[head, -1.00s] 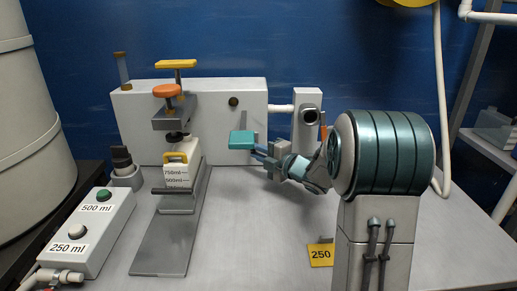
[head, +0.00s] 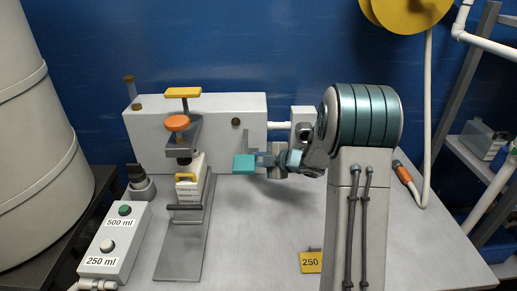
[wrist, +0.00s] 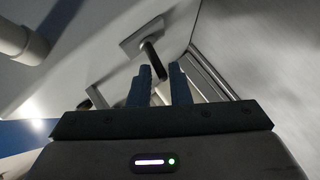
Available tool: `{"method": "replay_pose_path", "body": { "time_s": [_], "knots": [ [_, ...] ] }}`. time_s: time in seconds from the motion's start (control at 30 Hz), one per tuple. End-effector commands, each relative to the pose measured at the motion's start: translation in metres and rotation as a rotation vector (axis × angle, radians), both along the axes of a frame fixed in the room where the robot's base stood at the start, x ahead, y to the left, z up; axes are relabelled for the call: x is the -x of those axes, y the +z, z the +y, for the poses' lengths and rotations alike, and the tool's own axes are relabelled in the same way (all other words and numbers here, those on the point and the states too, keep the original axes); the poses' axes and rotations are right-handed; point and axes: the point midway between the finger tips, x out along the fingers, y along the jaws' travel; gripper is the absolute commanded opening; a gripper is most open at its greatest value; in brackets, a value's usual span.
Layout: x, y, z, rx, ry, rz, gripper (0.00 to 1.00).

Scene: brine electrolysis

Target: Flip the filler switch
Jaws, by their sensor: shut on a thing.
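The filler switch (wrist: 152,58) shows in the wrist view as a dark lever standing out from a pale plate. The two fingers of my gripper (wrist: 159,76) lie on either side of the lever's end, and the jaws are shut on it. In the head view the end of my arm reaches left to the front of the pale grey machine box (head: 205,115). The switch cannot be made out clearly there, as the end of my arm covers that spot.
A button box (head: 118,235) marked 500 ml and 250 ml sits at the front left. A yellow 250 tag (head: 311,262) lies at the front. The table's middle is clear.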

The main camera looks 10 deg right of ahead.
Motion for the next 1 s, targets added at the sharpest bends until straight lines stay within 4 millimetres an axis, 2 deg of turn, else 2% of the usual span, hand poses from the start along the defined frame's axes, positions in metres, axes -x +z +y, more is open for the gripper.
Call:
{"method": "replay_pose_path", "body": {
  "time_s": [0.03, 0.5, 1.0],
  "knots": [
    [0.0010, 0.0055, -0.0016, -0.002, -0.004, 0.034, 0.00],
    [-0.0025, 0.0114, -0.0023, -0.038, -0.003, 0.220, 0.00],
    [-0.0045, 0.0097, -0.0026, -0.053, -0.003, 0.294, 0.00]
  ]
}}
